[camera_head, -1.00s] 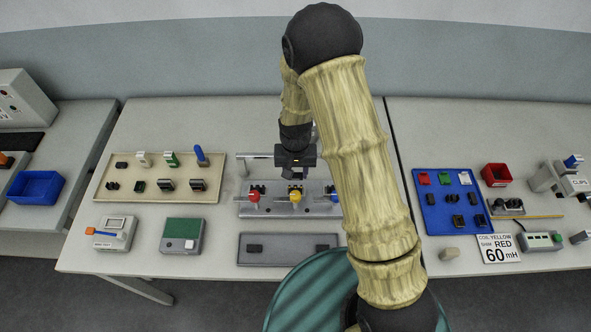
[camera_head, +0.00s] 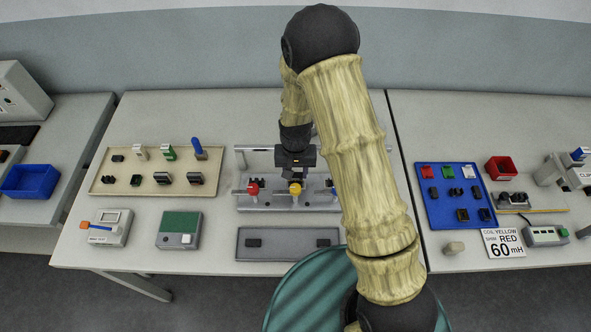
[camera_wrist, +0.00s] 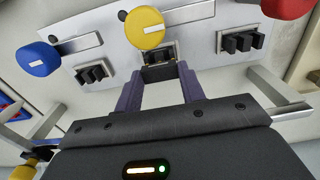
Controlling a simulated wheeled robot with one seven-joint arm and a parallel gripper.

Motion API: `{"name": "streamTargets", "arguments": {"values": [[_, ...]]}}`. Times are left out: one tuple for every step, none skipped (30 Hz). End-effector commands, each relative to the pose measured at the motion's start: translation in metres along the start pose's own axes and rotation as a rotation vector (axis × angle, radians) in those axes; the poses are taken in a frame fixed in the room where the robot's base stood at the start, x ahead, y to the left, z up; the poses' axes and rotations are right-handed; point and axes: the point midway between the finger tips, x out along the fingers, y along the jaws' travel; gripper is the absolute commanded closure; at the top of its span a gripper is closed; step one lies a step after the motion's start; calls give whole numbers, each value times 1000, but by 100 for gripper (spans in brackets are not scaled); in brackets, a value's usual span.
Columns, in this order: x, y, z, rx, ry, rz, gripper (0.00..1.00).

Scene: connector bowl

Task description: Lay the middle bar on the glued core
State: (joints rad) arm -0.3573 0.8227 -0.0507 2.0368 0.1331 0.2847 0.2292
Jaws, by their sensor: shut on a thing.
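My gripper (camera_wrist: 160,88) is shut on a small dark bar (camera_wrist: 159,73), the middle bar, held between its two purple fingers. The bar is level with the middle station of the grey fixture (camera_wrist: 120,37), below the yellow knob (camera_wrist: 145,28) in the wrist view. A dark core (camera_wrist: 160,54) shows just beyond the bar; I cannot tell whether bar and core touch. In the head view my gripper (camera_head: 295,174) hangs pointing down over the fixture (camera_head: 270,204), right at the yellow knob (camera_head: 295,188). The bar is hidden there.
Dark cores stand at the side stations near the blue knob (camera_wrist: 37,58) and red knob (camera_head: 252,188). A grey tray (camera_head: 288,256) lies in front, a beige parts tray (camera_head: 120,188) left, a blue tray (camera_head: 437,212) right. Metal rails flank the fixture.

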Motion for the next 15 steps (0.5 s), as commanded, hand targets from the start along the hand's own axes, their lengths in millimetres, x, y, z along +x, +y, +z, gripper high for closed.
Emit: {"name": "streamTargets", "arguments": {"values": [[4, 0, 0, 0, 0, 0, 84], [5, 0, 0, 0, 0, 0, 84], [6, 0, 0, 0, 0, 0, 84], [8, 0, 0, 0, 0, 0, 84], [9, 0, 0, 0, 0, 0, 84], [10, 0, 0, 0, 0, 0, 84], [12, 0, 0, 0, 0, 0, 84], [13, 0, 0, 0, 0, 0, 84], [14, 0, 0, 0, 0, 0, 84], [15, 0, 0, 0, 0, 0, 84], [15, 0, 0, 0, 0, 0, 84], [16, 0, 0, 0, 0, 0, 84], [16, 0, 0, 0, 0, 0, 84], [17, 0, 0, 0, 0, 0, 84], [17, 0, 0, 0, 0, 0, 84]]}}
